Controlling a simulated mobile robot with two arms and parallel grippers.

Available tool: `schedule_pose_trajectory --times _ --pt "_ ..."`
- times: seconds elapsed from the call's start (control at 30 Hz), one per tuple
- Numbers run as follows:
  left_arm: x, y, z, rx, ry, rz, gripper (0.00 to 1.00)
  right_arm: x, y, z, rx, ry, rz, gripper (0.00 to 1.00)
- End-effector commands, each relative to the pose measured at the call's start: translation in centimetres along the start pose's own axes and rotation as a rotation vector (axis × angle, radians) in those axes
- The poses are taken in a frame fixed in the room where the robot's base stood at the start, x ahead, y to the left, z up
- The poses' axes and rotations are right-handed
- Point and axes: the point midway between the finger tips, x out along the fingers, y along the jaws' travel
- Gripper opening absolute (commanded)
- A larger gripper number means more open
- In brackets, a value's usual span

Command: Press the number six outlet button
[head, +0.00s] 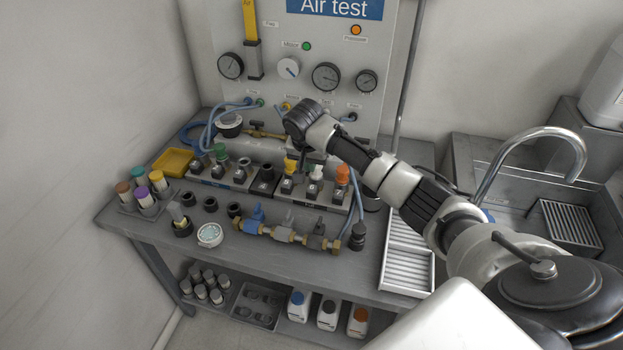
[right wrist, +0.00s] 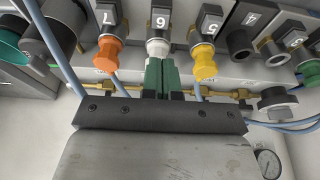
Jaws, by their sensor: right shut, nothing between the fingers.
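The number six outlet is a dark block marked 6 (right wrist: 160,20) with a white button (right wrist: 157,47) on its end, in the middle of the right wrist view. In the head view its white cap (head: 316,173) stands in the outlet row between the yellow and orange ones. My right gripper (right wrist: 161,66) is shut and empty, its green fingertips lined up with the white button and very close to it; I cannot tell whether they touch. In the head view my right wrist hangs over the row and mostly hides the fingers. My left gripper is not in view.
The orange outlet 7 (right wrist: 107,54) and yellow outlet 5 (right wrist: 205,63) sit close on either side. Blue hoses run nearby. The gauge panel (head: 300,60) stands behind, a brass valve manifold (head: 284,233) lies in front, and a sink tap (head: 530,150) is at right.

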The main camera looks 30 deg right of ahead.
Motion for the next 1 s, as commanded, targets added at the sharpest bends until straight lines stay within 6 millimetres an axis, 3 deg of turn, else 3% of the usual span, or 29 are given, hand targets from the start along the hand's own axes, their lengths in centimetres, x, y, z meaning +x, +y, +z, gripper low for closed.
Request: schedule_pose_trajectory --times 0.2,0.4,0.87,1.0 --pt "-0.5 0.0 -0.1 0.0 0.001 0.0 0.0 4.2 0.1 0.3 0.0 -0.001 0.003 0.0" --pt "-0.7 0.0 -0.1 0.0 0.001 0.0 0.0 6.4 0.0 1.0 0.0 0.0 0.0 0.0" --pt "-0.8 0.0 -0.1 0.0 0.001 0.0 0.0 7.0 0.0 1.2 0.0 0.001 -0.001 0.0" --pt "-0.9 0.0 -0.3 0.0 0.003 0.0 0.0 8.3 0.0 1.7 0.001 -0.003 0.0 0.0"
